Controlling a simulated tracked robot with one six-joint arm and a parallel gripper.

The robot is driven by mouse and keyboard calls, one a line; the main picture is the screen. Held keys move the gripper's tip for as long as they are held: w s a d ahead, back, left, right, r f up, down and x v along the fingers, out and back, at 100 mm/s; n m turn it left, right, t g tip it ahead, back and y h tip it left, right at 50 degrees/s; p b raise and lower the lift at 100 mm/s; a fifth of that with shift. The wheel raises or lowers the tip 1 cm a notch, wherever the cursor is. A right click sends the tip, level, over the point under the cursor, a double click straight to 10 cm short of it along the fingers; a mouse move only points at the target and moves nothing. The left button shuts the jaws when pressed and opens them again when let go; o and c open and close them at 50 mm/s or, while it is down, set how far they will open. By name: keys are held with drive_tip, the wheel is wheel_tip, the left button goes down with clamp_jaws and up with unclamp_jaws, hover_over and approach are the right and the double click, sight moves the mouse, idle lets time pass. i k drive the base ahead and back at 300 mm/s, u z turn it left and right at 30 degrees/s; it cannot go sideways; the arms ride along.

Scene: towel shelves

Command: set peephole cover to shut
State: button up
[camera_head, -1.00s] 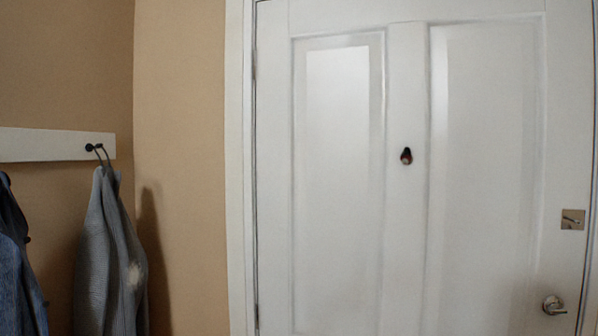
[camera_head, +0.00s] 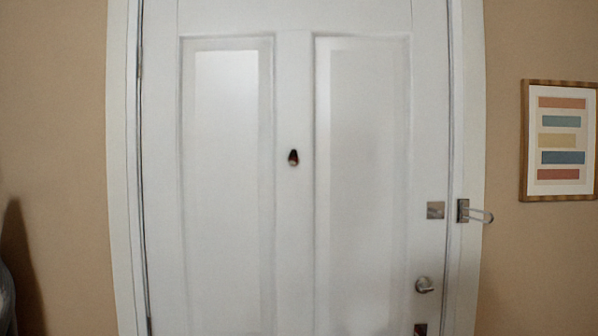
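The peephole cover (camera_head: 293,157) is a small dark, drop-shaped piece on the middle upright of the white door (camera_head: 294,80). It shows near the centre of the head view, with a reddish-brown spot toward its lower part. It is too small to tell whether the cover lies over the peephole or is swung aside. My gripper is not in view.
The door appears closed in its white frame. A swing-bar latch (camera_head: 474,212) sticks out from the right frame. A striped picture (camera_head: 561,140) hangs on the right wall.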

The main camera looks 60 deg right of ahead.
sight(293, 158)
drive_tip(key=z, duration=0.35)
drive_tip(key=k, duration=0.45)
drive_tip(key=z, duration=0.95)
drive_tip(key=k, duration=0.9)
drive_tip(key=z, duration=0.25)
drive_tip(key=i, duration=0.9)
drive_tip(key=u, duration=0.9)
drive_tip(key=i, duration=0.8)
drive_tip(key=u, duration=0.3)
